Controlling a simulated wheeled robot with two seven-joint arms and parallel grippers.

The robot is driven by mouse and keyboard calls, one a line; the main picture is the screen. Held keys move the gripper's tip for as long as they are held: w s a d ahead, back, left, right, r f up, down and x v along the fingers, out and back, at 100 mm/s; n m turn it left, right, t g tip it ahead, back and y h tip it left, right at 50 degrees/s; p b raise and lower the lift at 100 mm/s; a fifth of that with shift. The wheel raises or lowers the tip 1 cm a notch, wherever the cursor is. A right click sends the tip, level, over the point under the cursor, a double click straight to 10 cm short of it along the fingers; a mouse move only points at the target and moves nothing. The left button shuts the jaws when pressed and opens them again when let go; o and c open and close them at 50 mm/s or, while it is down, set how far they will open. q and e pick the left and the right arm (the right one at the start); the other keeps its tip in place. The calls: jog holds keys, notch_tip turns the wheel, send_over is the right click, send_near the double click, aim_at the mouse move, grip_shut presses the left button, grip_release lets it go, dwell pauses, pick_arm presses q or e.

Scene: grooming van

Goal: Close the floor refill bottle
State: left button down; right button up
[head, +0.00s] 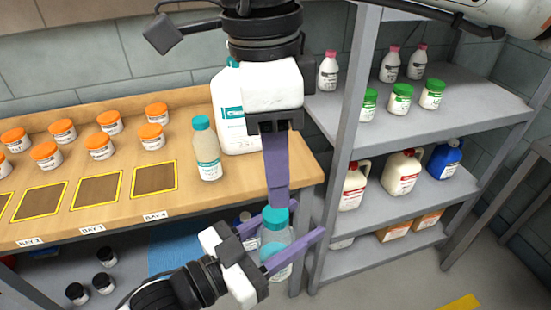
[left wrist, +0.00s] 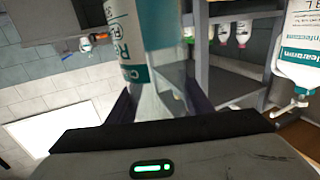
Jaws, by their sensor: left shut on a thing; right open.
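A clear bottle with a teal top (head: 276,245) is upright between the purple fingers of my left gripper (head: 293,224), in front of the bench's right end. My left gripper is shut on it. In the left wrist view the bottle (left wrist: 132,45) fills the space between the fingers, with a teal and white label. My right gripper (head: 277,198) points down from above, open, with its fingertips just over or at the teal top. They overlap in the picture, so I cannot tell whether they touch. Whether the teal cap is fully seated cannot be told.
A second teal-capped bottle (head: 207,150) and a big white jug (head: 228,112) stand on the wooden bench (head: 255,175), with several orange-lidded jars to the left. A grey shelf rack (head: 455,105) with bottles and jugs stands right. Its front post is close to my grippers.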

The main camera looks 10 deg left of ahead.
aim_at(276, 213)
jog(key=n, duration=0.6)
jog(key=shift+r+n+y, duration=0.3)
jog(key=shift+r+y, duration=0.05)
jog(key=shift+y, duration=0.05)
jog(key=shift+d+f, duration=0.1)
jog(key=shift+f, duration=3.95)
jog(key=c, duration=1.1)
jog(key=shift+o, duration=0.2)
jog(key=m, duration=1.1)
jog(key=shift+m, duration=0.3)
jog(key=m, duration=0.3)
jog(key=o, duration=1.2)
